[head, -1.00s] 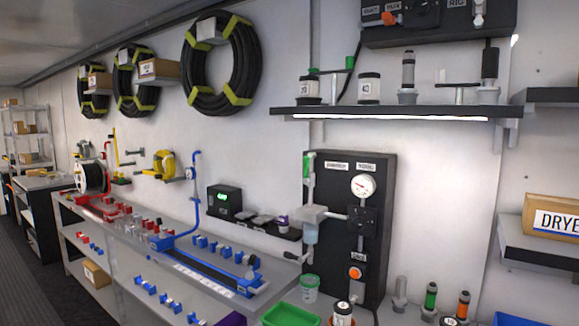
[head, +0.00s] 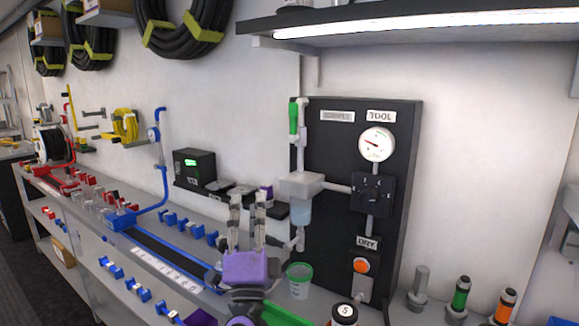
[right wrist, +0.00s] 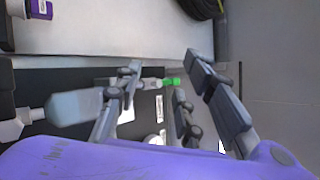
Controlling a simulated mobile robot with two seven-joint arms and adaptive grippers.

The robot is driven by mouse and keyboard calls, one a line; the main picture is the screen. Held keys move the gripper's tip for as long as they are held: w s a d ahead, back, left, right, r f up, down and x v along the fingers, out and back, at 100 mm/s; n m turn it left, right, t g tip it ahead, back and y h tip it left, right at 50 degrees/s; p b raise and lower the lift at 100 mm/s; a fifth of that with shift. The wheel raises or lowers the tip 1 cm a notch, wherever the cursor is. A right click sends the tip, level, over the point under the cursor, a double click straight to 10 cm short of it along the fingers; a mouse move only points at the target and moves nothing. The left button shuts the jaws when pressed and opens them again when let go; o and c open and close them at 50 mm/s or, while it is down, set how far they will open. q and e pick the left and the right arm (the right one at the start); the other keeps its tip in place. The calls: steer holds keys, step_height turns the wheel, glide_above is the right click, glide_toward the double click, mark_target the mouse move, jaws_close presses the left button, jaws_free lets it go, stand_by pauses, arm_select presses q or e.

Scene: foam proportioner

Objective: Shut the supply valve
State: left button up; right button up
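The black panel (head: 335,235) on the wall carries a pipe with a green-handled valve (head: 293,118) at its upper left. The green handle stands upright beside the pipe. I cannot tell for certain whether this is the supply valve. My right gripper (head: 247,200) is open and empty, fingers pointing up, in front of the bench and left of the panel, below the green handle. In the right wrist view the gripper's spread fingers (right wrist: 163,64) frame the green handle (right wrist: 172,81), which lies beyond them, apart from them. My left gripper is not in view.
The panel also has a translucent bowl (head: 301,205), a round gauge (head: 376,143) and an orange button (head: 361,265). A lit shelf (head: 420,24) overhangs it. A green-rimmed cup (head: 299,280) and a black box with green display (head: 194,168) are near the gripper.

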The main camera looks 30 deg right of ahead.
mark_target(292, 120)
steer(key=w+d+r+m+g+h+b, duration=0.15)
steer(key=d+r+m+g, duration=0.25)
steer(key=r+m+g, duration=0.7)
steer(key=d+r+m+g+h+b, duration=0.1)
steer(key=d+r+m+g+b, duration=0.45)
steer(key=m, duration=1.05)
steer(key=shift+t, duration=0.65)
steer(key=w+d+p, duration=0.1)
steer(key=d+r+p, duration=0.1)
steer(key=w+d+p, duration=0.1)
steer(key=d, duration=0.1)
steer(key=shift+w+r, duration=0.35)
steer(key=shift+w+d, duration=0.15)
steer(key=shift+d, duration=0.1)
steer(key=shift+w+d, duration=0.1)
steer(key=shift+d, duration=0.1)
steer(key=c, duration=0.8)
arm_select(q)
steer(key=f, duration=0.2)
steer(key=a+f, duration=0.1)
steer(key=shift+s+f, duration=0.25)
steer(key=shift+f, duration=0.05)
arm_select(e)
jaws_close()
